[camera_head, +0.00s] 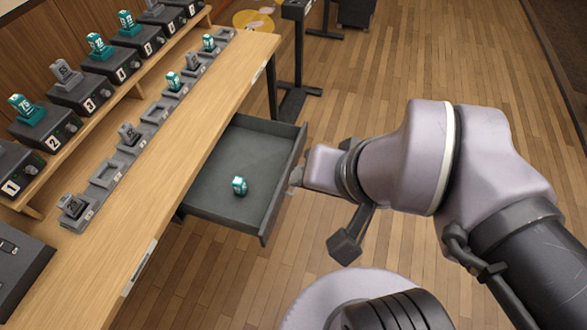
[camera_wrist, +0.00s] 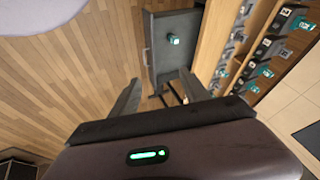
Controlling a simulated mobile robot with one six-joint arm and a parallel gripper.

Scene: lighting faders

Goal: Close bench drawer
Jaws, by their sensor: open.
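The bench drawer (camera_head: 222,160) is dark grey and stands pulled out from the long wooden bench (camera_head: 185,130). A teal block with a white marking (camera_head: 239,185) lies inside it. My gripper (camera_head: 296,178) is at the outer side of the drawer front, close to it; whether it touches cannot be told. My own wrist hides part of the fingers in the head view. In the wrist view, my gripper's two fingers (camera_wrist: 160,88) are apart with nothing seen between them. The drawer (camera_wrist: 160,22) shows beyond them with its teal block (camera_wrist: 174,40).
A row of grey docks (camera_head: 104,173) on the bench holds several grey and teal blocks. Numbered black boxes (camera_head: 80,92) stand on a raised shelf behind. A dark stand (camera_head: 298,95) is on the floor beyond the drawer. The wooden floor right of the drawer is mostly clear.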

